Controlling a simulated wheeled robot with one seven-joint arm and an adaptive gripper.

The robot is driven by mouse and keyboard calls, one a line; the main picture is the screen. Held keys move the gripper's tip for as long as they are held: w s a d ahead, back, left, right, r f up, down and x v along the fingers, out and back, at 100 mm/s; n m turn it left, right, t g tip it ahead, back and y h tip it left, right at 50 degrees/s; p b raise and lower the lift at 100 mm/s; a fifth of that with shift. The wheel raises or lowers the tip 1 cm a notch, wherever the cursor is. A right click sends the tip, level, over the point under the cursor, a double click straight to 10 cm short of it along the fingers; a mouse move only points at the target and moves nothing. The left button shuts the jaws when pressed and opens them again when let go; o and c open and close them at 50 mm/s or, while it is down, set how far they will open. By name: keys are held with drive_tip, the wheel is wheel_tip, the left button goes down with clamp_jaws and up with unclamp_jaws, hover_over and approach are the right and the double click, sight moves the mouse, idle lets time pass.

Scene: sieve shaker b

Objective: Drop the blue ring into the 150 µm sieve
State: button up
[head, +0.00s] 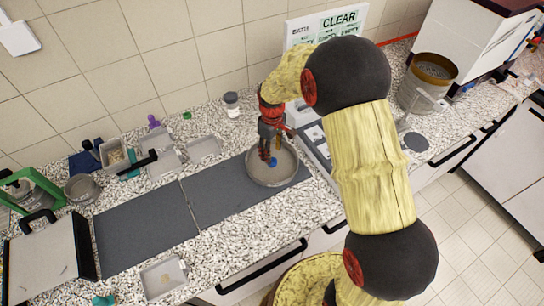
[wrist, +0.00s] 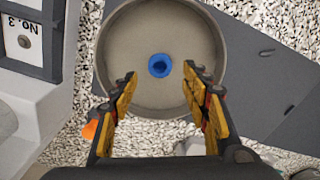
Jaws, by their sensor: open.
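The blue ring (wrist: 160,66) lies inside a round grey sieve (wrist: 113,92), near the middle of its mesh. In the head view the ring (head: 273,162) shows as a small blue spot in the sieve (head: 262,182), partly behind my gripper. My gripper (wrist: 160,82) is open, its two yellow-padded fingers apart above the sieve, with nothing between them touching the ring that I can see. In the head view my gripper (head: 267,154) points down over the sieve. No size label on this sieve can be read.
The sieve stands on the right end of a dark mat (head: 225,205) on the speckled worktop. Small trays (head: 204,148) lie behind it. A sieve shaker with a brown-topped sieve (head: 430,72) stands at the back right. A green-framed device (head: 30,187) stands far left.

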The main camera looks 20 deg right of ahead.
drive_tip(key=s+r+m+t, duration=0.1)
drive_tip(key=s+r, duration=0.4)
drive_tip(key=r, duration=0.6)
drive_tip(key=s+r+m+t, duration=0.15)
drive_tip(key=s+r, duration=0.25)
drive_tip(key=r, duration=0.7)
drive_tip(key=s+r+m+t, duration=0.1)
drive_tip(key=s+r+m, duration=0.1)
drive_tip(key=s, duration=0.7)
drive_tip(key=s+r+m+t, duration=0.2)
drive_tip(key=s+r, duration=0.3)
drive_tip(key=s, duration=0.4)
drive_tip(key=shift+s+r, duration=0.15)
drive_tip(key=shift+s, duration=0.1)
drive_tip(key=shift+a, duration=0.1)
wheel_tip(320, 180, down, 10)
drive_tip(key=b, duration=0.9)
drive_tip(key=shift+r, duration=0.25)
